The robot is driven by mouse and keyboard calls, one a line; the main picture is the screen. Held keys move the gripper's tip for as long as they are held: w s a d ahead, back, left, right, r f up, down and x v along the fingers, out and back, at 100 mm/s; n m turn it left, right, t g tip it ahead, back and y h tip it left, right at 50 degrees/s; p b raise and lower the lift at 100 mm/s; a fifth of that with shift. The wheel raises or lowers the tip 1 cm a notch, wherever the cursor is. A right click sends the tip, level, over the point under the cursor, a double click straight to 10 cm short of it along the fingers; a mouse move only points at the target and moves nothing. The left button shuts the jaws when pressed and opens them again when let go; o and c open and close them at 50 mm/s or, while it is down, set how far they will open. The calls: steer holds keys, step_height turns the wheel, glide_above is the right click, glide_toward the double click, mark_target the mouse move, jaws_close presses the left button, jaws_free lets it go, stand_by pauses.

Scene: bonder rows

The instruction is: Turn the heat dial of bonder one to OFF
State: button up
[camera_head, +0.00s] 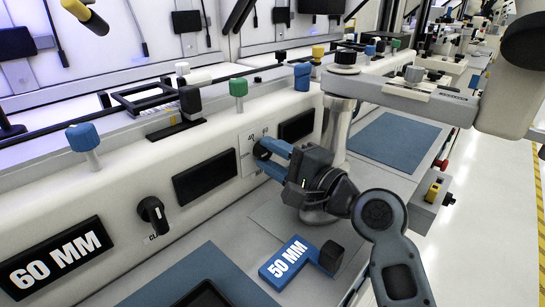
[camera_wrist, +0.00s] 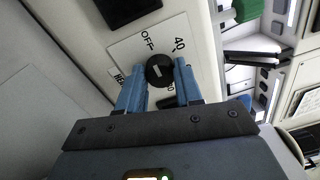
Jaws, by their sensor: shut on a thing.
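The heat dial (camera_wrist: 160,70) is a round black knob with a short white mark, on a white plate (camera_wrist: 125,52) printed OFF and 40, with a partly hidden label. Which printed setting the mark points to is hard to tell. My gripper (camera_wrist: 160,84) has its two blue fingers on either side of the dial and is shut on it.
Another black knob (camera_head: 153,214) sits on the panel to the left, near a 60 MM sign (camera_head: 57,259). A blue 50 MM block (camera_head: 290,262) lies on the worktop below my gripper. A metal post (camera_head: 337,125) stands just behind my gripper. Blue mats (camera_head: 395,138) cover parts of the bench.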

steer(key=o, duration=1)
steer(key=shift+o, duration=0.2)
steer(key=shift+v, duration=3.9)
